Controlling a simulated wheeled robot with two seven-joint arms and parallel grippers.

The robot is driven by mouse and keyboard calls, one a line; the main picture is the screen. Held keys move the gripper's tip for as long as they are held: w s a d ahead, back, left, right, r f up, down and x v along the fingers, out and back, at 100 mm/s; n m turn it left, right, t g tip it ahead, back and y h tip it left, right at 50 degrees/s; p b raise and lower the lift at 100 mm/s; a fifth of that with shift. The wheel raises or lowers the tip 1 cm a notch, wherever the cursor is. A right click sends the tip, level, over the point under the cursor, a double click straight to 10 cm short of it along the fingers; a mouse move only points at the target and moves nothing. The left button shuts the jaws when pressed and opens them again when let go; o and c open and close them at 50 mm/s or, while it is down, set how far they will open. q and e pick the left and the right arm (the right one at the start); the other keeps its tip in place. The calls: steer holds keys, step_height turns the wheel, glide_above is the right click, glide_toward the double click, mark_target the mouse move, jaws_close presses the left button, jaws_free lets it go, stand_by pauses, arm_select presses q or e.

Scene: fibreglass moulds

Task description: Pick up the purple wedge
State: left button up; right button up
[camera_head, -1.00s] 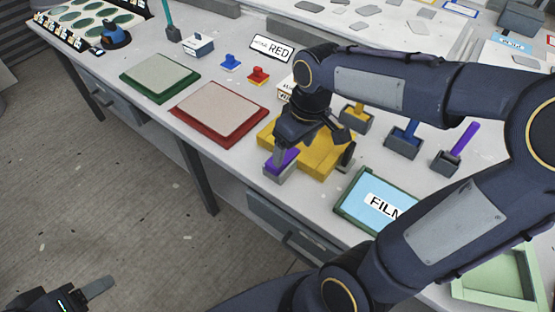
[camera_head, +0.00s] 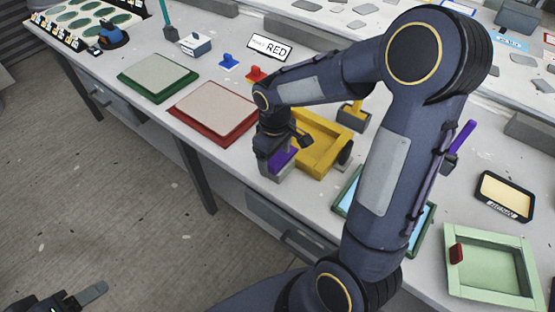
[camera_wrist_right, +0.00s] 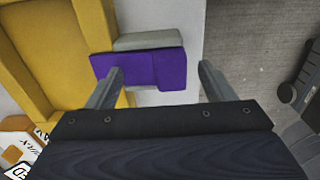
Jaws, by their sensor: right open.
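The purple wedge (camera_head: 283,159) sits on a small grey block at the table's front edge, beside the yellow tray. In the right wrist view the purple wedge (camera_wrist_right: 160,69) lies ahead of the jaws, with grey showing along its sides. My right gripper (camera_head: 270,160) points down at it and hides part of it. In the wrist view the right gripper (camera_wrist_right: 160,72) is open. Its left finger overlaps the wedge's left part and its right finger is past the right end; contact cannot be told. My left gripper (camera_head: 88,295) is at the bottom left, away from the table, only partly visible.
The yellow tray (camera_head: 326,158) stands right beside the wedge. A red-framed board (camera_head: 212,112) and a green-framed board (camera_head: 158,78) lie to the left. A pale green tray (camera_head: 490,265) is at the right. My right arm covers much of the blue film panel (camera_head: 426,225).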

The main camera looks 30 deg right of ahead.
steer(key=shift+c, duration=0.2)
steer(key=shift+s, duration=0.1)
steer(key=c, duration=1.6)
